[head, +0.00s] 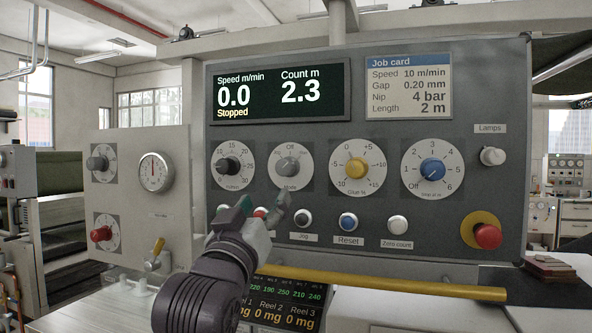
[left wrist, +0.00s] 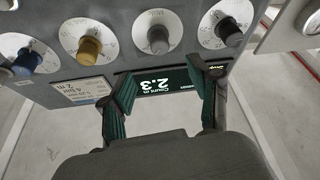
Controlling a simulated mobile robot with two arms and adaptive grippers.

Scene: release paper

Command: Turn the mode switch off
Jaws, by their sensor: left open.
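The mode switch (head: 288,167) is a grey knob on a round white dial, with "Off" printed at the top. Its exact pointing direction is too small to tell. It also shows in the left wrist view (left wrist: 158,40), which sees the panel upside down. My left gripper (head: 264,203) is open and empty, just below the mode dial in the head view. In the left wrist view its green-padded fingers (left wrist: 160,75) are spread to either side of the knob's line, apart from the knob. My right gripper is out of view.
The panel display (head: 281,92) reads 0.0 m/min, 2.3 m, Stopped. A black speed knob (head: 228,166) and a yellow knob (head: 356,169) flank the switch. Below are the Jog button (head: 303,218), the blue Reset button (head: 348,222) and a yellow bar (head: 400,286).

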